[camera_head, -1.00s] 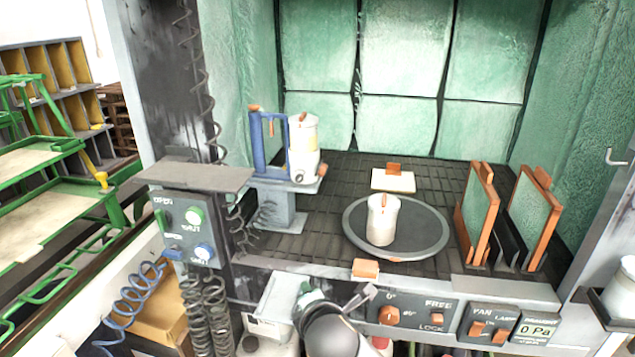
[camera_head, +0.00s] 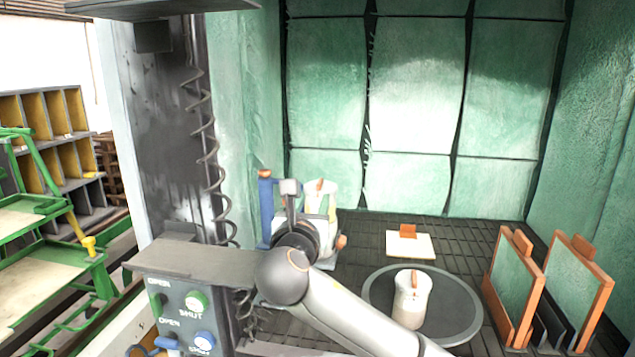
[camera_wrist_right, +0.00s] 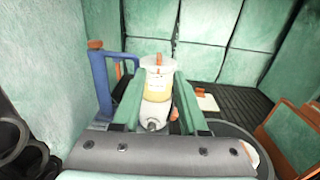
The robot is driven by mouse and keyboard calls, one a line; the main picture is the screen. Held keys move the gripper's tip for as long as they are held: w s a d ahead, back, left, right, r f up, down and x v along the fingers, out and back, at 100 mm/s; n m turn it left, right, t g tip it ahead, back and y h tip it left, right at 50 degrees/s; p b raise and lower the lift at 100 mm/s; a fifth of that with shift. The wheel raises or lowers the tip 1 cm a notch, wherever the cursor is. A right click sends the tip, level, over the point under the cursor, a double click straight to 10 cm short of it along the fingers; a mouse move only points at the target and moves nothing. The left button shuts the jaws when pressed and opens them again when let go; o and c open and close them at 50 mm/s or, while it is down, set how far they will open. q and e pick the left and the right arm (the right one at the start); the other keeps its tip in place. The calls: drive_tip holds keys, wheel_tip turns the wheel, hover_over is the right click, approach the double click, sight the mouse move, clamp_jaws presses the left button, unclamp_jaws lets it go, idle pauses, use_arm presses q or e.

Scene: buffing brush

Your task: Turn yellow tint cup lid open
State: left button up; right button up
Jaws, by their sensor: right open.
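The tint cup (camera_head: 320,202) stands in a blue holder (camera_head: 266,205) at the back left of the booth. In the right wrist view the cup (camera_wrist_right: 157,86) shows a yellow band and a pale lid (camera_wrist_right: 153,63) with an orange tab. My right gripper (camera_head: 291,188) is in front of the cup and holder in the head view, hiding part of both. In the wrist view its two green fingers (camera_wrist_right: 157,90) are open and spread on either side of the cup's image. I cannot tell whether they touch it. My left gripper is not in view.
A second white cup (camera_head: 410,310) stands on the round turntable (camera_head: 455,305). Orange-framed panels (camera_head: 515,285) stand at the right. A pale block with an orange tab (camera_head: 409,243) lies behind the turntable. A control box (camera_head: 185,310) and shelf (camera_head: 190,262) are at the front left.

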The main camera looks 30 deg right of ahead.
sight(318, 186)
drive_tip(key=p+x, duration=0.1)
drive_tip(key=x, duration=0.8)
drive_tip(key=shift+w+f, duration=0.15)
drive_tip(key=shift+w, duration=0.05)
clamp_jaws()
